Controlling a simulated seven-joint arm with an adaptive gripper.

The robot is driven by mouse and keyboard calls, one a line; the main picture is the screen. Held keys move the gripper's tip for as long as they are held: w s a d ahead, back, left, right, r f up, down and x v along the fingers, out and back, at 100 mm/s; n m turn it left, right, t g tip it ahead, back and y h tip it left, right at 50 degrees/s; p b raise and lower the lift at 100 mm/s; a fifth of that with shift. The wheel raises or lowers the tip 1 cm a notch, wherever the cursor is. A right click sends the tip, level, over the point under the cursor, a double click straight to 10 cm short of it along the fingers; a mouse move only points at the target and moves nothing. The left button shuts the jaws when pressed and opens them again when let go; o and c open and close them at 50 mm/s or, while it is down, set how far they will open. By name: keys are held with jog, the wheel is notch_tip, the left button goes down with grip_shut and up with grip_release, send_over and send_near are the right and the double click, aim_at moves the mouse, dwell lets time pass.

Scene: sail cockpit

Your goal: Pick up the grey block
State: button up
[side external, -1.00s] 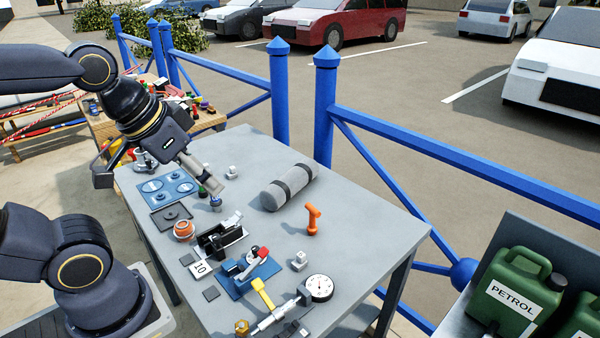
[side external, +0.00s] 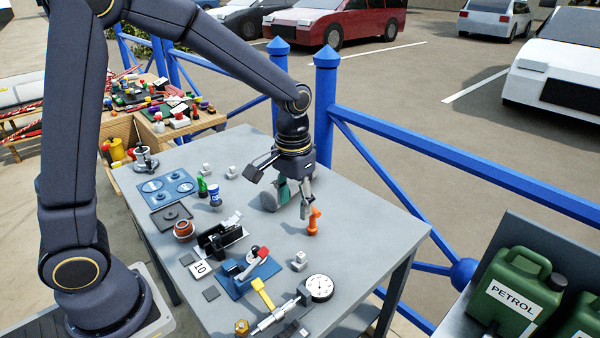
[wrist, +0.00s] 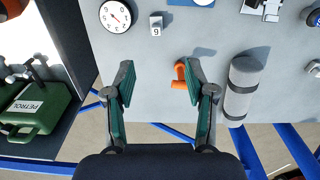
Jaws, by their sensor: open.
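A small pale grey block (side external: 300,260) stands on the table between the orange hook-shaped piece and the dial gauge. In the wrist view a small block with a 9 on it (wrist: 155,27) lies ahead of the fingers, seemingly the same one. Two similar blocks (side external: 207,169) (side external: 232,172) stand farther back on the table; which one is the task's block I cannot tell. My gripper (side external: 294,205) is open and empty above the table, beside the grey roll. In the wrist view my gripper (wrist: 160,78) has its green-padded fingers wide apart.
The orange piece (side external: 313,223) is close to one fingertip, and the grey strapped roll (wrist: 241,88) lies beside that finger. The dial gauge (side external: 319,288), blue fixture (side external: 240,283) and other tools crowd the front. Blue railing (side external: 440,155) runs behind the grey table.

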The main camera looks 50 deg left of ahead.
send_near(299, 255)
jog(key=f, duration=0.5)
jog(key=shift+s+a+f, duration=0.2)
jog(key=shift+s+a, duration=0.05)
jog(key=shift+s, duration=0.05)
jog(key=f, duration=0.5)
jog(key=shift+w+d+f, duration=0.15)
jog(key=shift+w+d, duration=0.15)
jog(key=shift+w, duration=0.1)
grip_shut()
